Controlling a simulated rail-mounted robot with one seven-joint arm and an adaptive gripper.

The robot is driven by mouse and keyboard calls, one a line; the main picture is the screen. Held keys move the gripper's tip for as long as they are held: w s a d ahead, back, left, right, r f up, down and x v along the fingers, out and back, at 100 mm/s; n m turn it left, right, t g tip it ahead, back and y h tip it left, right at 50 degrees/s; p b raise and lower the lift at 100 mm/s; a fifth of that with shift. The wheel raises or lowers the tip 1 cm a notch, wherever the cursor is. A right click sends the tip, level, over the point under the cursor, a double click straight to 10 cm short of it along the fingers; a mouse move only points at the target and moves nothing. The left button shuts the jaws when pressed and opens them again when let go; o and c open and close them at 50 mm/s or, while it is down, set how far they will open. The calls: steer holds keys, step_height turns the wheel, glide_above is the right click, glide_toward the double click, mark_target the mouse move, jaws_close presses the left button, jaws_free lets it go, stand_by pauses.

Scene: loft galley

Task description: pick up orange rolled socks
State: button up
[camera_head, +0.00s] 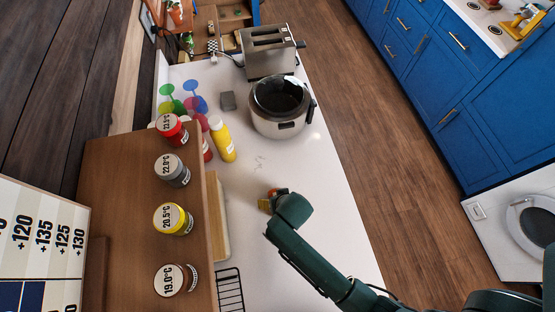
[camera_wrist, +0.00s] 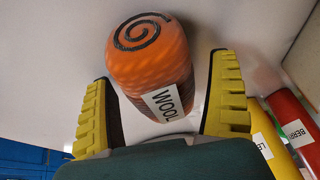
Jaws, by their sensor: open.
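The orange rolled socks (camera_wrist: 150,55), with a dark spiral on the end and a white WOOL label, show in the wrist view. They lie on the white counter between the two yellow fingers of my gripper (camera_wrist: 162,70). The fingers are open, with a visible gap on each side of the socks. In the head view my gripper (camera_head: 268,203) is low over the counter, right of the wooden shelf, and my arm hides most of it and the socks.
A yellow bottle (camera_head: 222,140) and red bottles stand beside the shelf (camera_head: 140,190) holding several jars; bottles also show at right in the wrist view. A rice cooker (camera_head: 280,108) and toaster (camera_head: 268,52) stand farther back. The counter (camera_head: 310,190) around my gripper is mostly clear.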

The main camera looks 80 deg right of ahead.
steer(key=shift+f, duration=0.2)
stand_by(0.3)
steer(key=c, duration=1.3)
